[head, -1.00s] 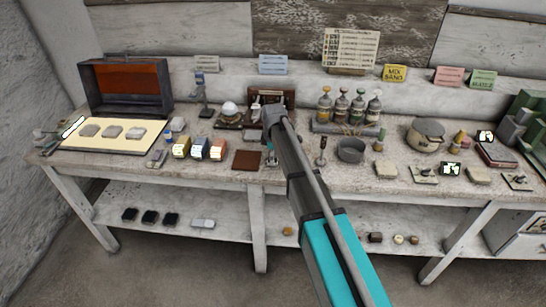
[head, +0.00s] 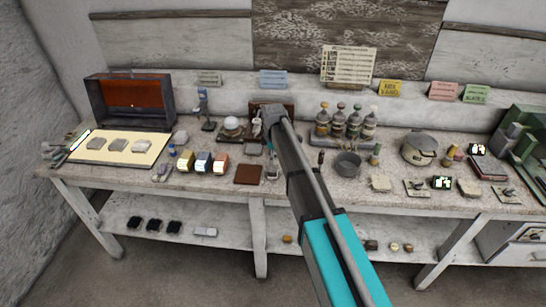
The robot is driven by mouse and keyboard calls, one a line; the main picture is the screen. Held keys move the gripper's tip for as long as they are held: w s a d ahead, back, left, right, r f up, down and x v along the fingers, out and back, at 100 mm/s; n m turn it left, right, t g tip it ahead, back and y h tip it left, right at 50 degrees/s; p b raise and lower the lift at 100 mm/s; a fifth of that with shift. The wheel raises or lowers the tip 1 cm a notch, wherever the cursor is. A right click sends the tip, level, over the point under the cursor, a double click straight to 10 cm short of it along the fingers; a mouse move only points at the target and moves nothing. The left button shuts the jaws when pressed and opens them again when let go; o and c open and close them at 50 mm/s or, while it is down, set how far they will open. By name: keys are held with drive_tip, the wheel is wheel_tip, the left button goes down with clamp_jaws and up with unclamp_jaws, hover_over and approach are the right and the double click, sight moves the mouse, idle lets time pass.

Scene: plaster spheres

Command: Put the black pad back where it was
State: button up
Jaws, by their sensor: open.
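Three small black pads (head: 154,225) lie in a row on the lower shelf at the left. A small dark grey flat piece (head: 254,149) lies on the bench just left of my arm's end; I cannot tell whether it is the black pad. My gripper (head: 271,165) is over the bench near this piece, mostly hidden behind my own arm. It is open, and I see nothing held in it. A white plaster sphere (head: 232,124) rests on a dark stand behind and left of the gripper.
A brown square mat (head: 249,174) lies at the bench's front edge. Three coloured blocks (head: 203,163) stand to its left. A grey bowl (head: 347,164) and several capped bottles (head: 337,124) stand right of my arm. A cream board (head: 91,155) lies at the far left.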

sight(274, 168)
drive_tip(key=shift+r+p, duration=1.8)
drive_tip(key=shift+r, duration=0.3)
drive_tip(key=shift+d, duration=0.1)
drive_tip(key=s+d+m, duration=1.7)
drive_tip(key=s+d, duration=0.5)
drive_tip(key=s, duration=0.4)
drive_tip(key=shift+d+m, duration=0.3)
drive_tip(key=shift+d, duration=0.05)
drive_tip(key=c, duration=0.5)
drive_tip(key=shift+a, duration=0.15)
drive_tip(key=shift+c, duration=0.5)
